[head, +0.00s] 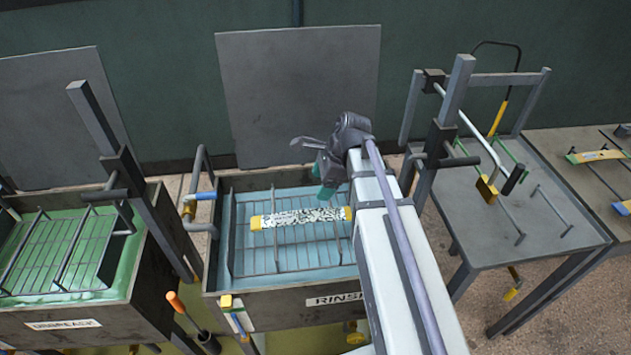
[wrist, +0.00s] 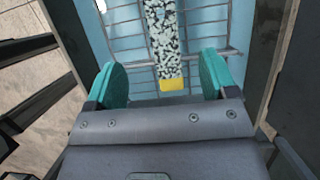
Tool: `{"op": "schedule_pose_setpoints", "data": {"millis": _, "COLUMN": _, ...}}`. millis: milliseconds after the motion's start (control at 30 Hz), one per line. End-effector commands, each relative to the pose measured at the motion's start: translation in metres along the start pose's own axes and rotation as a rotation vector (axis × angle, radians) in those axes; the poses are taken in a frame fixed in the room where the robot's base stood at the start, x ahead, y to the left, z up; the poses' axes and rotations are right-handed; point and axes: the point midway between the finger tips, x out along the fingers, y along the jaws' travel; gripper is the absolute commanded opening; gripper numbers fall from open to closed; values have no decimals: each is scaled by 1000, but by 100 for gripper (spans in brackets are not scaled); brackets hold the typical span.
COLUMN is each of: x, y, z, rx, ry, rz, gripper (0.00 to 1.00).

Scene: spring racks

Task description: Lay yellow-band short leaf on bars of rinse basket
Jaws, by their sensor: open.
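A short leaf (head: 298,217), speckled black and white with yellow bands at both ends, lies across the bars of the rinse basket (head: 244,262) in the tank labelled RINSE. In the wrist view the leaf (wrist: 164,40) runs away from me, its near yellow end between my fingers in the picture. My gripper (wrist: 163,64) has its two teal fingers apart with nothing held. In the head view my gripper (head: 328,182) is above the basket, near the leaf's right end. It appears clear of the leaf; the exact height is hard to tell.
A degrease tank (head: 75,315) with green liquid and a wire rack stands at left. Another yellow-ended leaf (head: 597,156) lies at far right. Dark posts rise beside both tanks.

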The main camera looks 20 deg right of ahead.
Motion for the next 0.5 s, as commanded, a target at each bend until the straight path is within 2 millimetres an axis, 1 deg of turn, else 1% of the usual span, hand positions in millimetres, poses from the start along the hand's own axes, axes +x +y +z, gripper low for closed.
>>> {"op": "schedule_pose_setpoints", "data": {"millis": 67, "x": 2, "y": 2, "z": 0, "rx": -25, "ry": 6, "rz": 2, "gripper": 79}}
{"op": "schedule_pose_setpoints", "data": {"millis": 133, "x": 6, "y": 12, "z": 3, "rx": -143, "ry": 32, "rz": 10, "gripper": 79}}
{"op": "schedule_pose_setpoints", "data": {"millis": 167, "x": 8, "y": 19, "z": 5, "rx": -230, "ry": 52, "rz": 17, "gripper": 79}}
{"op": "schedule_pose_setpoints", "data": {"millis": 267, "x": 16, "y": 50, "z": 13, "rx": -653, "ry": 138, "rz": 70, "gripper": 79}}
{"op": "schedule_pose_setpoints", "data": {"millis": 300, "x": 19, "y": 64, "z": 15, "rx": -848, "ry": 175, "rz": 105, "gripper": 79}}
{"op": "schedule_pose_setpoints", "data": {"millis": 400, "x": 23, "y": 91, "z": 18, "rx": -1295, "ry": 244, "rz": 210, "gripper": 79}}
{"op": "schedule_pose_setpoints", "data": {"millis": 500, "x": 24, "y": 107, "z": 18, "rx": -1597, "ry": 279, "rz": 302, "gripper": 79}}
